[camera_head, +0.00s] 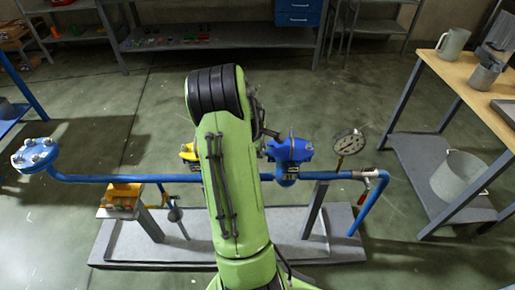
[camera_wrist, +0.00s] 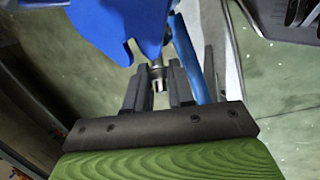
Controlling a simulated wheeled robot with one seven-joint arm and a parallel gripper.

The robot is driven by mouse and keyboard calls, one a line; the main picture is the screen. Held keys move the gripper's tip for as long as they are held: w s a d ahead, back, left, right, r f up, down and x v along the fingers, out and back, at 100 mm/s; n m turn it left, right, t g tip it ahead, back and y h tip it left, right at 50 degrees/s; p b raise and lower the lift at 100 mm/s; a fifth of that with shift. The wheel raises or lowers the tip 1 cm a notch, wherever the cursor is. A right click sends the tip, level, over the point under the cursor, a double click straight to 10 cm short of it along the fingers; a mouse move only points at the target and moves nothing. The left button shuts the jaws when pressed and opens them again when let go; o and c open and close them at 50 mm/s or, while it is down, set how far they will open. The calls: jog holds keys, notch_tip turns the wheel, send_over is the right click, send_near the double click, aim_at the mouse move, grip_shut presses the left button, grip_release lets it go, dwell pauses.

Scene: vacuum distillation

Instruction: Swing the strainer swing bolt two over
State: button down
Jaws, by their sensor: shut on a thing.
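The blue strainer (camera_head: 290,152) sits on the blue pipe, just right of my arm, in the head view. In the wrist view its blue body (camera_wrist: 115,25) fills the top. My gripper (camera_wrist: 158,77) has its dark fingers closed on a small metal swing bolt (camera_wrist: 158,82) just below the blue body. The bolt's grey end shows between the fingers; its upper part is partly hidden. I cannot tell from its look which numbered bolt it is. In the head view my arm hides the gripper and bolt.
The blue pipe (camera_head: 118,179) runs left to a bolted flange (camera_head: 35,154). A pressure gauge (camera_head: 348,143) stands right of the strainer. A grey tray (camera_head: 180,250) lies below. A wooden-topped table (camera_head: 465,75) with metal vessels is at right. Open floor lies behind the pipe.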

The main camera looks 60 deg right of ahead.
jog(key=c, duration=1.2)
grip_release()
jog(key=shift+r, duration=0.15)
jog(key=p+v, duration=0.5)
jog(key=v, duration=1)
jog(key=shift+r, duration=0.3)
jog(key=shift+p, duration=0.3)
jog(key=shift+c, duration=0.5)
